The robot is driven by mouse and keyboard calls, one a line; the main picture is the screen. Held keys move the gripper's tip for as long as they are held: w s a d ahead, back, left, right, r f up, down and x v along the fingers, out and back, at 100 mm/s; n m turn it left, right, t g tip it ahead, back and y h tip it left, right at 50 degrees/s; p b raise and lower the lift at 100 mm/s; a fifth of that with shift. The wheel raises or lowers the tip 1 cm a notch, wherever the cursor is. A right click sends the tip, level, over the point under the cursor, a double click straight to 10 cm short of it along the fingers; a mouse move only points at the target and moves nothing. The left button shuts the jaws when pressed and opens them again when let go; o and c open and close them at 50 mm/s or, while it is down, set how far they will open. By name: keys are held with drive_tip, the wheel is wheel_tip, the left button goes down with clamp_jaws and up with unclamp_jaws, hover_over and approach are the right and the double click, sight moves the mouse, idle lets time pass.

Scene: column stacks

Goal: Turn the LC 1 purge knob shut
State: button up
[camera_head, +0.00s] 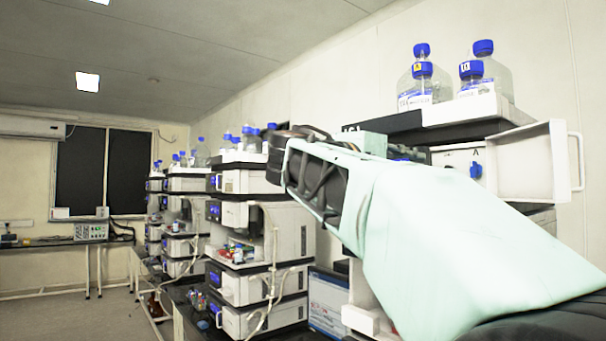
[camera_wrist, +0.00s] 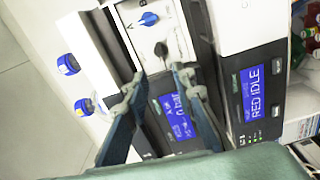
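In the wrist view a blue pointer knob (camera_wrist: 148,18) sits on a pale instrument panel, with a small dark knob (camera_wrist: 161,48) beside it. I cannot tell from labels which instrument is LC 1. My gripper (camera_wrist: 160,77) is open and empty; its two fingertips are apart, with the dark knob just beyond the gap between them. I see no contact with either knob. In the camera_head view my gripper's dark end (camera_head: 300,172) reaches left across the picture. A blue knob (camera_head: 475,170) shows on a white panel behind my arm.
An open white door (camera_head: 530,165) juts out at right. Blue-capped bottles (camera_head: 484,72) stand on the stack top. More stacked instruments (camera_head: 255,230) stand behind my gripper. The wrist view shows a lit "bar" screen (camera_wrist: 178,117) and a "RED IDLE" screen (camera_wrist: 254,92). Floor is free at far left.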

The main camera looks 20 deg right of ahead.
drive_tip(key=p+x, duration=0.3)
drive_tip(key=x, duration=0.7)
drive_tip(key=shift+p, duration=0.3)
drive_tip(key=shift+c, duration=0.5)
clamp_jaws()
